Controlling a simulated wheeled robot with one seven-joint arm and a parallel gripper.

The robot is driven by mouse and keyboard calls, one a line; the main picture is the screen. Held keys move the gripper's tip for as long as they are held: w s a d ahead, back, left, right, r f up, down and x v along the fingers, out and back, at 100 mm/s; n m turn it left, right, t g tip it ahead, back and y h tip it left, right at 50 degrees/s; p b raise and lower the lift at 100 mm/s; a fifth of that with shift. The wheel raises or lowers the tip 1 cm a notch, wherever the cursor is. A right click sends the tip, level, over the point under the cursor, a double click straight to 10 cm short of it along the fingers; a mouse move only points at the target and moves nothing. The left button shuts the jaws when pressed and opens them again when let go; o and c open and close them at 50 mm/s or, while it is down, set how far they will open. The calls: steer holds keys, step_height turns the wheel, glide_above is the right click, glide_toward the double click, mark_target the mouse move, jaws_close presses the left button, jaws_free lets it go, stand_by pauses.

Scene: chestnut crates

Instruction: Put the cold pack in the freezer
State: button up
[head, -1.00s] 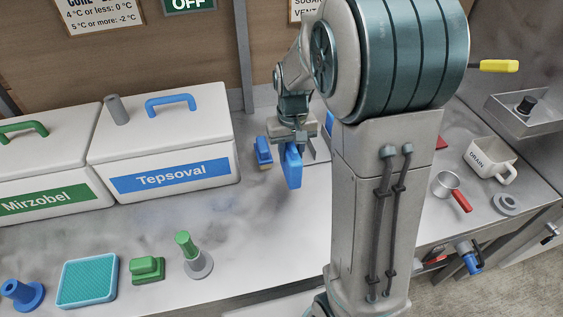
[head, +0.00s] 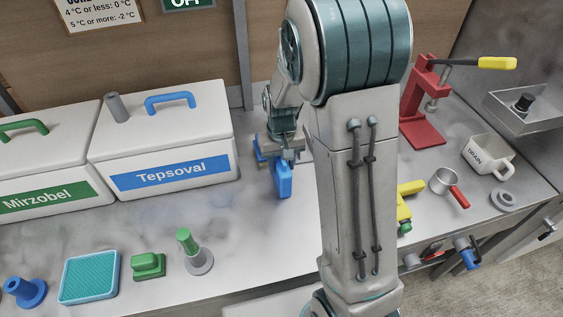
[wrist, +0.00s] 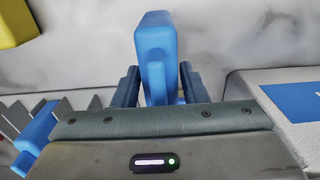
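A blue rounded slab, which looks like the cold pack (head: 284,181), hangs upright under my gripper (head: 284,160), close above or at the counter; I cannot tell if it touches. In the wrist view the blue slab (wrist: 156,50) stands between the two dark fingers of my gripper (wrist: 160,88), which are closed around it. Two white lidded boxes stand left of it: one labelled Tepsoval (head: 213,163) with a blue handle, one labelled Mirzobel (head: 88,184) with a green handle. Both lids are on. No freezer is marked as such in view.
Another blue item (head: 260,152) is partly hidden behind my gripper. A teal pad (head: 90,278), green block (head: 148,265) and green-topped stand (head: 187,243) line the front left. A red press (head: 421,132), DRAIN mug (head: 486,156) and small pan (head: 443,181) stand right.

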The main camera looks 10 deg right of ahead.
steer(key=shift+o, duration=0.7)
